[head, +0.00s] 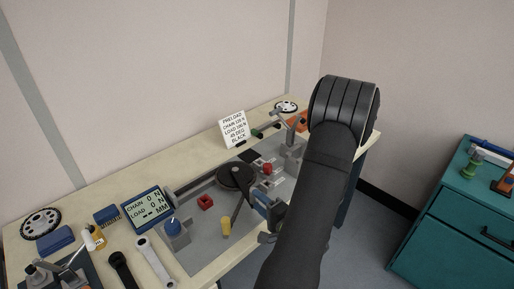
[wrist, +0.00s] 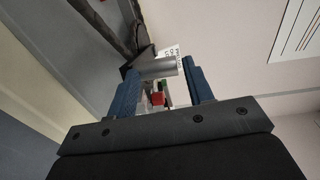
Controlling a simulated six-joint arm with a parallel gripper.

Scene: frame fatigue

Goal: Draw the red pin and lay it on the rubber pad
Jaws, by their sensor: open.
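A red knob-like piece (head: 267,168), which looks like the red pin, stands on a grey fixture right of the black disc (head: 234,176). A small red piece (wrist: 158,99) shows between my fingers in the wrist view, apart from them; I cannot tell if it is the same one. A flat black square (head: 249,156) behind the disc may be the rubber pad. My gripper (head: 267,206) has blue fingers, is open and sits over the front right of the grey plate. In the wrist view my gripper (wrist: 160,70) holds nothing, with a grey cylinder (wrist: 155,68) beyond its fingertips.
A red block (head: 205,202), a yellow cylinder (head: 226,228) and a blue-topped post (head: 173,226) stand on the grey plate. A sign (head: 233,129) stands behind. My arm hides the bench's right side.

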